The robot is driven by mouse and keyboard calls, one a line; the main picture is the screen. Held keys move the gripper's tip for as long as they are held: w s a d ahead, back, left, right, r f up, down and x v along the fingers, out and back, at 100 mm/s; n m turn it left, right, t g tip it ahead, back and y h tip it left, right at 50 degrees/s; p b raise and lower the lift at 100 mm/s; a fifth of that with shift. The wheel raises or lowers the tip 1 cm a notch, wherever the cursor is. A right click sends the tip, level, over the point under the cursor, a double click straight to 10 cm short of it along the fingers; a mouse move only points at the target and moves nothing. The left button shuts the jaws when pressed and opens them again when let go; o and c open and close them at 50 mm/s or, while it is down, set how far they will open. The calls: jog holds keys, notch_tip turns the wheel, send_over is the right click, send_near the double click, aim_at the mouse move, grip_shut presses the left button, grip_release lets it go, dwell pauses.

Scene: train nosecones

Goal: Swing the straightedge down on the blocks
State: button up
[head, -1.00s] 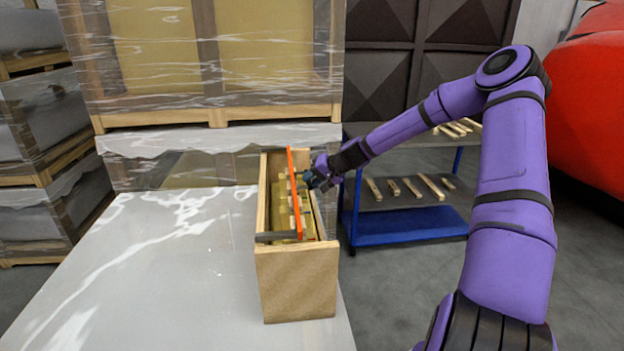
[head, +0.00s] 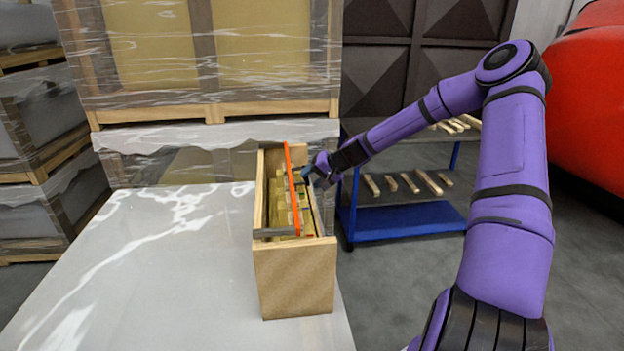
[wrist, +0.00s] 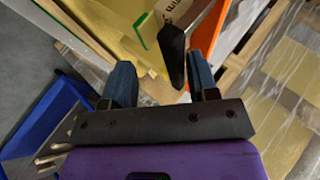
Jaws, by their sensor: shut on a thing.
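The orange straightedge (head: 291,190) runs lengthwise in the open wooden box, on edge and tilted slightly in the head view. Yellowish blocks (head: 306,200) lie in a row beside and below it. My gripper (head: 318,170) is at the box's right wall, next to the straightedge. A grey bar with a dark tapered end (wrist: 172,50) also lies in front of the fingers; the exact contact is hidden.
The box (head: 295,280) stands at the right edge of a pale table (head: 150,270). A grey bar (head: 272,231) crosses the box near its front. A blue-framed cart (head: 405,220) with wooden sticks is at right; wrapped pallets (head: 210,60) stand behind.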

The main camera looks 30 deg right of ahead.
jog(key=v, duration=1)
jog(key=shift+s, duration=0.2)
jog(key=shift+d+r, duration=0.1)
